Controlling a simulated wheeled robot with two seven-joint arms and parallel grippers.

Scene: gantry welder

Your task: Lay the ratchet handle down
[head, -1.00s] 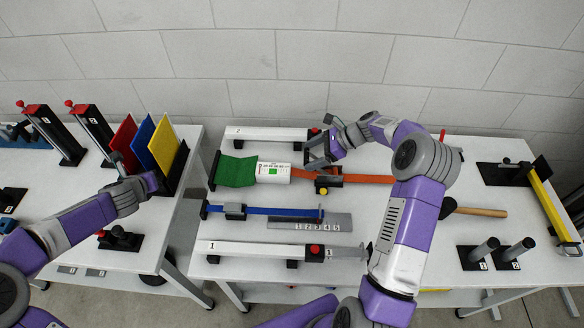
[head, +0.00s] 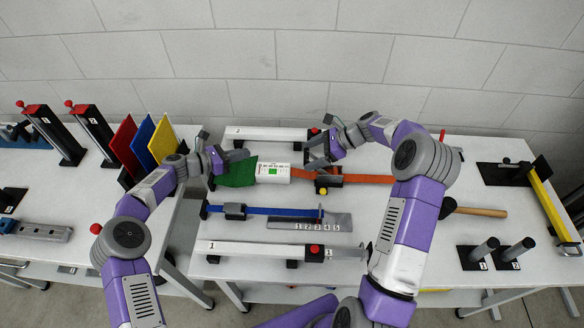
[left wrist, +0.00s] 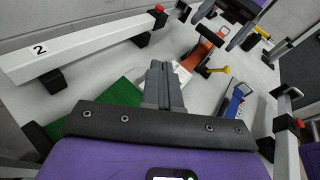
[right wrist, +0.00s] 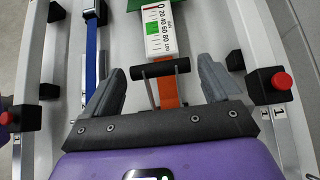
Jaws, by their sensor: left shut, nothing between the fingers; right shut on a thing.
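The orange strap (head: 370,179) runs through a ratchet (head: 328,180) with a yellow tab on the bench. In the right wrist view the ratchet's black handle bar (right wrist: 160,67) crosses between the fingers, raised above the strap on two thin arms. My right gripper (head: 318,162) is shut on this handle; its fingers (right wrist: 159,72) stand at the bar's two ends. My left gripper (head: 225,158) is shut and empty above the green end (head: 238,172) of the strap line. Its closed fingers (left wrist: 160,85) show in the left wrist view.
A white tension gauge (head: 273,173) sits between green sheet and orange strap. White clamp bars lie behind (head: 265,134) and in front (head: 250,249). A blue strap (head: 270,211) lies nearer. Coloured panels (head: 163,147) stand left; a wooden-handled hammer (head: 480,211) lies right.

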